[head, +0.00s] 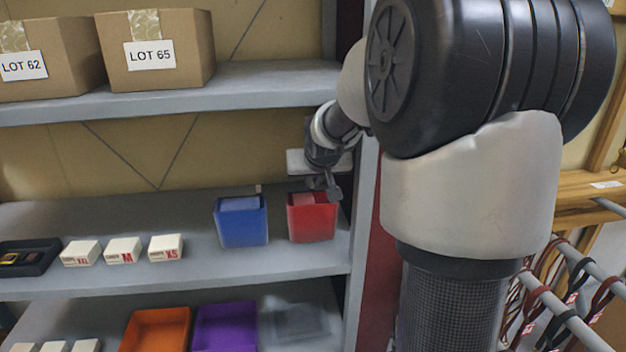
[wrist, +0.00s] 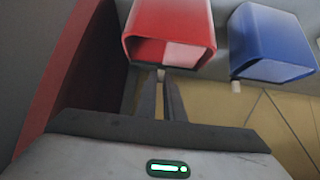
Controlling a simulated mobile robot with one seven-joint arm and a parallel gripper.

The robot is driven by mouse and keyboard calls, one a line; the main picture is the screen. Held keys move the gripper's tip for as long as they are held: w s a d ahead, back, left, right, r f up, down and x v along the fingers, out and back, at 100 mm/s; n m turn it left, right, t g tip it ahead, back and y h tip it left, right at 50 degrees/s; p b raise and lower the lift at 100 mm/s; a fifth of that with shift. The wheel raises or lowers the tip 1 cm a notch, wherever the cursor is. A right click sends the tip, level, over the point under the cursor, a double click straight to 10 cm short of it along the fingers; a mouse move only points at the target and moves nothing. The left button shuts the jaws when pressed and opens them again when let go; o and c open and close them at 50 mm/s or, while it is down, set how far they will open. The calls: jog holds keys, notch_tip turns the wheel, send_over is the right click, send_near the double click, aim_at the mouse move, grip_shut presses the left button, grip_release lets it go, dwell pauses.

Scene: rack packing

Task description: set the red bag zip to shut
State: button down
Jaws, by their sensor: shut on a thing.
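The red bag (head: 312,222) stands upright at the right end of the middle shelf, beside a blue one. Its top shows a paler panel over part of the opening and darker red beside it; in the wrist view this pale panel (wrist: 188,55) covers the right part. My gripper (head: 328,188) is at the bag's top rear edge, and hides part of it. In the wrist view, the fingers of my gripper (wrist: 162,82) are close together on the small pale zip pull (wrist: 160,75) at the rim of the red bag (wrist: 170,18). Most of the pull is hidden between them.
The blue bag (head: 241,226) stands just left, with its own small tab (head: 258,188) at the rear. White boxes (head: 123,251) and a black tray (head: 28,258) are further left.

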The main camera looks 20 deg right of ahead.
jog(key=c, duration=1.8)
grip_release()
jog(key=shift+a, duration=0.1)
jog(key=shift+c, duration=0.2)
jog(key=p+v, duration=1.7)
jog(key=p, duration=0.3)
jog(key=shift+s+a, duration=0.1)
jog(key=shift+s, duration=0.05)
